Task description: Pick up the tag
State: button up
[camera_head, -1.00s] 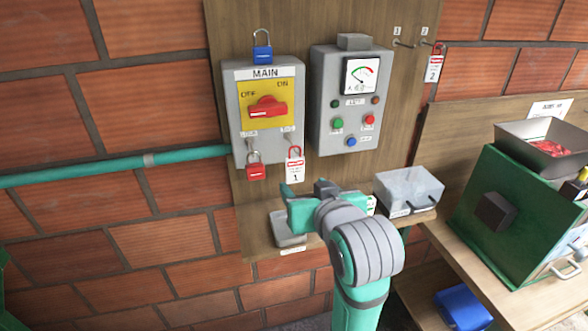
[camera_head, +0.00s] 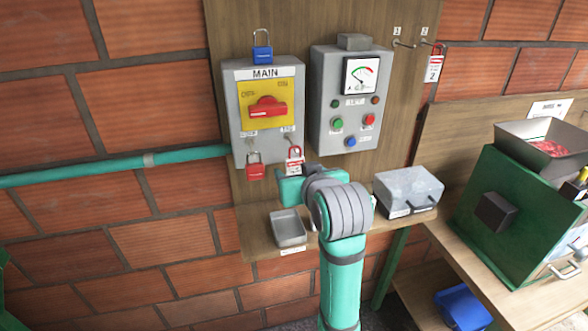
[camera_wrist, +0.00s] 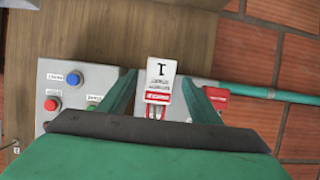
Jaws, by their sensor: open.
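The tag (camera_wrist: 159,80) is a white card with a red band, marked 1. In the wrist view it hangs between the two open fingers of my gripper (camera_wrist: 158,92), apart from both as far as I can see. In the head view the tag (camera_head: 294,154) hangs by its red hook at the lower right of the MAIN box, its lower part hidden by my gripper (camera_head: 290,178). My gripper is open and empty, raised in front of the tag.
A red padlock (camera_head: 255,168) hangs left of the tag under the MAIN box (camera_head: 237,120). The meter box (camera_head: 325,140) is to the right. Another tag (camera_head: 433,70) hangs at upper right.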

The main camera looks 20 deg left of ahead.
jog(key=shift+x, duration=1.1)
jog(key=c, duration=1.1)
jog(key=shift+r, duration=0.1)
